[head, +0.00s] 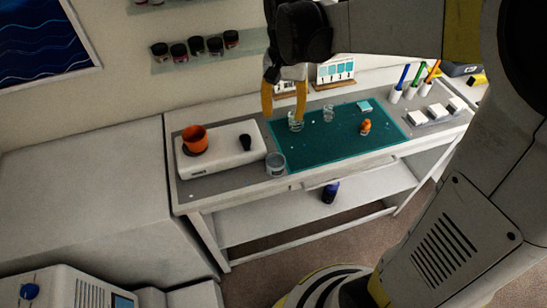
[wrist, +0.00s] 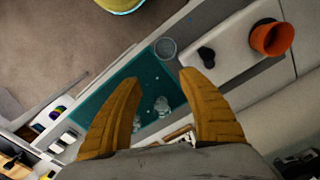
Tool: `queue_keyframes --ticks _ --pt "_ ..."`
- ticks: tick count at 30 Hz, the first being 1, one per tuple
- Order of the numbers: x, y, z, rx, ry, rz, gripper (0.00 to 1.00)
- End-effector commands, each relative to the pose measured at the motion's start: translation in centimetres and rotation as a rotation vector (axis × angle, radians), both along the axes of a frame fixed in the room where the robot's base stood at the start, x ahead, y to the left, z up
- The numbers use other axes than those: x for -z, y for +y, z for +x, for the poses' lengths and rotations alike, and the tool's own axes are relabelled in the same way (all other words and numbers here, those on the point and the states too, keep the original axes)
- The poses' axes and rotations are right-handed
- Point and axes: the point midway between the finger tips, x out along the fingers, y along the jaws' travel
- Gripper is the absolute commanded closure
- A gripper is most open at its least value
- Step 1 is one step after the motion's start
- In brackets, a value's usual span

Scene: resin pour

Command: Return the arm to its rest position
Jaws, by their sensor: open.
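My gripper (head: 285,106) has two yellow fingers spread apart, pointing down above the back left of the teal mat (head: 340,145) on the workbench. Nothing is between its fingertips. In the wrist view the open fingers (wrist: 160,82) frame the mat, with a clear cup (wrist: 161,105) seen between them. In the head view that clear cup (head: 295,123) stands on the mat just below the fingertips. A second clear cup (head: 328,113) stands to its right. My arm reaches in from the upper right and hides part of the wall and back edge.
A white box (head: 222,158) at the left bears an orange cup (head: 194,139) and a small black item. A clear tub (head: 276,165) stands at the mat's front left corner, and a small orange bottle (head: 365,127) stands on the mat. A jar shelf (head: 205,60) hangs behind.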

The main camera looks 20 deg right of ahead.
Motion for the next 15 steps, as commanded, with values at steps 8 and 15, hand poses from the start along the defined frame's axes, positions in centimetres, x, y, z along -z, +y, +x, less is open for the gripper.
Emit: queue_keyframes --ticks 8,15 --pt "-0.04 0.00 0.00 0.000 0.000 0.000 0.52" --pt "-0.19 0.01 -0.76 -0.019 -0.026 -0.001 0.52"
